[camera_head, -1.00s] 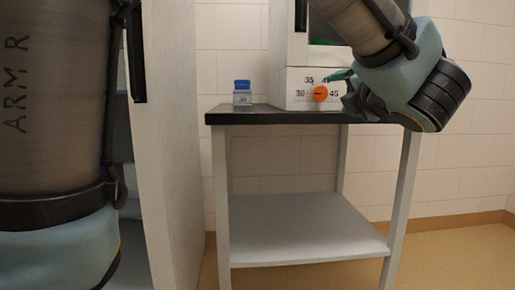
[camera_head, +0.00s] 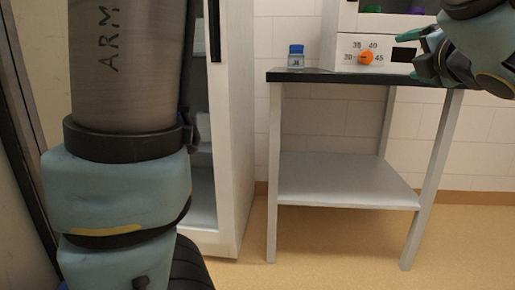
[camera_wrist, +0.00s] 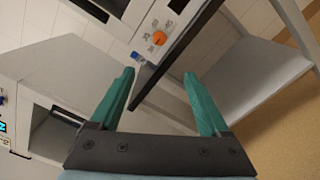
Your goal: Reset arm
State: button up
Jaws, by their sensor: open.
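My gripper (camera_wrist: 160,78) is open and empty in the wrist view, its two green fingers apart with nothing between them but the table edge seen beyond. In the head view my gripper (camera_head: 408,55) shows at the upper right, in front of the white machine, with part of my arm cut off by the frame edge. It is held above the table top and clear of the small bottle. Another part of my arm fills the left of the head view.
A dark-topped table (camera_head: 330,77) with a lower shelf stands at the right. On it are a blue-capped bottle (camera_head: 295,60) and a white machine (camera_head: 347,45) with an orange dial (camera_head: 366,57). A white cabinet (camera_head: 236,130) stands left of the table. The floor before the table is clear.

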jog(key=w+a+f+m+g+h+p, duration=0.1)
jog(key=w+a+f+m+h, duration=0.15)
jog(key=w+m, duration=0.25)
jog(key=w+a+f+m+g+h+p, duration=0.1)
jog(key=w+f+m+g, duration=0.15)
jog(key=w+m, duration=0.25)
jog(key=w+a+f+m+g+y+p, duration=0.1)
jog(key=w+a+f+m+g+p, duration=0.25)
jog(key=a+f+m, duration=0.55)
jog(key=s+a+f+m+g+y+p, duration=0.1)
jog(key=s+a+f+m+g+y, duration=0.15)
jog(key=s+a+f, duration=0.4)
jog(key=s+a+f+m+g+y, duration=0.1)
jog(key=s+a+f+g, duration=0.2)
jog(key=a, duration=0.6)
jog(key=s+a+f+m+g+y+p, duration=0.1)
jog(key=s+a+f+m+g, duration=0.2)
jog(key=a, duration=0.5)
notch_tip(320, 180, up, 38)
jog(key=n+p, duration=0.1)
jog(key=p, duration=3.6)
jog(key=shift+s+d+f+g, duration=0.25)
jog(key=shift+s+g, duration=0.1)
jog(key=shift+n, duration=0.25)
jog(key=shift+c, duration=0.4)
